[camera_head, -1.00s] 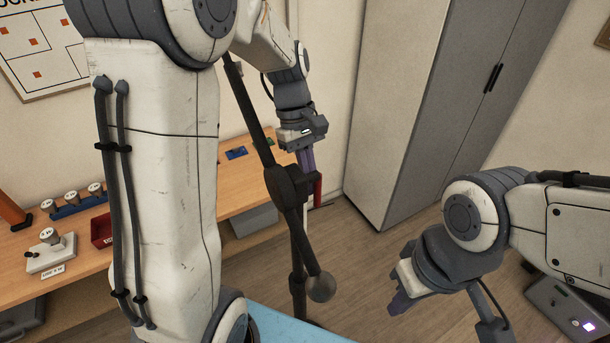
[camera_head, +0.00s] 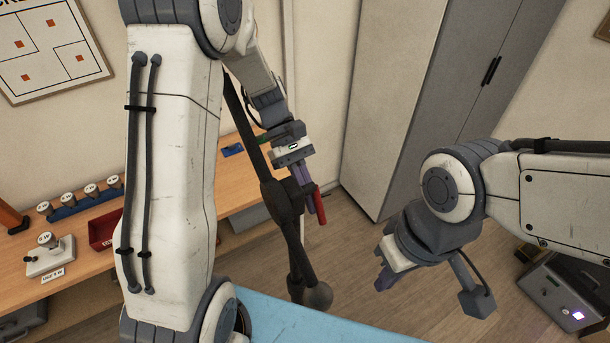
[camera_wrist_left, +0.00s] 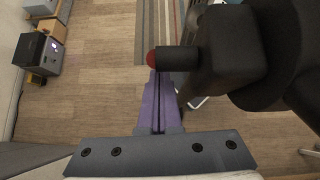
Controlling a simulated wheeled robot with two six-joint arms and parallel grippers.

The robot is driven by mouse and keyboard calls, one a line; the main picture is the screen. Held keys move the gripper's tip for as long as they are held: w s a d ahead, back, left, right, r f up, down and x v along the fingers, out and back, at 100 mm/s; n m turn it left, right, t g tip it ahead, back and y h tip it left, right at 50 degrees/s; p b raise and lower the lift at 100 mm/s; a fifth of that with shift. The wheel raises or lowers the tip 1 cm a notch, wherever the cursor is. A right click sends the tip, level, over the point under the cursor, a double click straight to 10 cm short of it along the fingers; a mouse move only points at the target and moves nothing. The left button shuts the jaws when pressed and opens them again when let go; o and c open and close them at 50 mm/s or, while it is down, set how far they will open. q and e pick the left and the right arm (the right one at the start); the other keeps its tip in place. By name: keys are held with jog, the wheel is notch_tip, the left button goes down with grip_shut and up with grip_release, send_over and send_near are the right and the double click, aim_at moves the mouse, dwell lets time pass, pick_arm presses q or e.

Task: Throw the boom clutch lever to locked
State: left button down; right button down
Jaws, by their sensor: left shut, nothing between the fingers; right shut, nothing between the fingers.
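The dark boom stand has its clutch block (camera_head: 282,203) at mid-height, with a slanting boom through it and a round weight (camera_head: 317,296) at the lower end. In the left wrist view, a short black lever (camera_wrist_left: 178,58) with a red tip (camera_wrist_left: 151,60) sticks out from the clutch body (camera_wrist_left: 235,58). My left gripper (camera_head: 313,203) is shut and empty, its purple fingers beside the clutch. In its wrist view, the fingertips (camera_wrist_left: 158,76) are close to the lever's red end; contact is unclear. My right gripper (camera_head: 381,284) is shut and empty, away from the stand.
A wooden workbench (camera_head: 195,213) with a red bin (camera_head: 104,230) and several small parts stands behind on the left. A grey cabinet (camera_head: 400,110) stands behind right. A light-blue surface (camera_head: 300,325) is in front. Open floor lies between the stand and the cabinet.

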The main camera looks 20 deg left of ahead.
pick_arm(q)
jog(key=shift+s+d+r+p, duration=0.3)
jog(key=shift+s+d, duration=0.1)
jog(key=shift+s, duration=0.05)
jog(key=shift+s+d+g+h+p, duration=0.3)
jog(key=shift+g+h+p, duration=0.2)
jog(key=shift+p, duration=0.15)
jog(key=shift+s+d, duration=0.1)
jog(key=shift+d, duration=0.05)
jog(key=shift+s+d+g+h+p, duration=0.15)
jog(key=shift+d+g+h+p, duration=0.05)
jog(key=shift+g+h+p, duration=0.25)
pick_arm(e)
jog(key=shift+w+d+r, duration=0.1)
jog(key=shift+w+r, duration=0.15)
jog(key=shift+r, duration=0.6)
jog(key=shift+w+d+r, duration=0.1)
jog(key=shift+w+r, duration=0.15)
jog(key=shift+r, duration=0.55)
pick_arm(q)
jog(key=shift+r, duration=0.1)
pick_arm(e)
jog(key=shift+a, duration=0.1)
